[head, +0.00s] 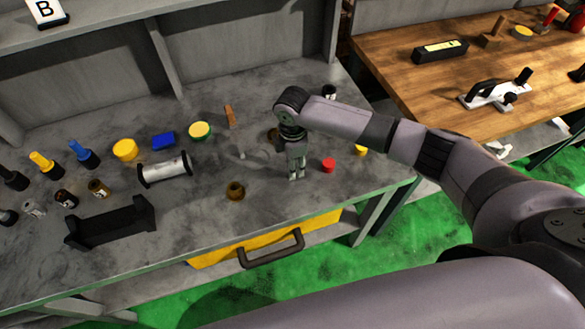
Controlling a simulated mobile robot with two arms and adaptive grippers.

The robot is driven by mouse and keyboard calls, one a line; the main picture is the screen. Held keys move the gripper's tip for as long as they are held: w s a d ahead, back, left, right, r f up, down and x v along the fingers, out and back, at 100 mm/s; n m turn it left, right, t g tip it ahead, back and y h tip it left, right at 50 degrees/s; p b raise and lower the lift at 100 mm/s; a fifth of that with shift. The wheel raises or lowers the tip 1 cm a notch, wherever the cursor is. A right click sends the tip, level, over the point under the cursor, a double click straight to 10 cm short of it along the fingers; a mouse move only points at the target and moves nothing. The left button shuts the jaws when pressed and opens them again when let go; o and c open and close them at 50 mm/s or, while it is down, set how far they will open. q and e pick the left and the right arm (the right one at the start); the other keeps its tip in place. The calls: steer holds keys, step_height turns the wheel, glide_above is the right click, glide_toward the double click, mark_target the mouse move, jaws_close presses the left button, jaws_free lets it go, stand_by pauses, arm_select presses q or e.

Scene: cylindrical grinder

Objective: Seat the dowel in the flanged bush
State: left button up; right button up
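The flanged bush (235,190) appears to be the small brown ring-shaped piece near the front edge of the grey bench. My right gripper (296,176) points down over the bench, to the right of the bush and apart from it. Its fingertips are close together and small in the view, so I cannot tell whether they are shut or hold anything. I cannot make out a dowel for certain. A small red cylinder (328,165) stands just right of the gripper. My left gripper is not in view.
A yellow piece (361,150) lies right. Bare bench surrounds the bush.

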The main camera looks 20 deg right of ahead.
steer(key=shift+f, duration=0.4)
steer(key=shift+c, duration=0.2)
jaws_close()
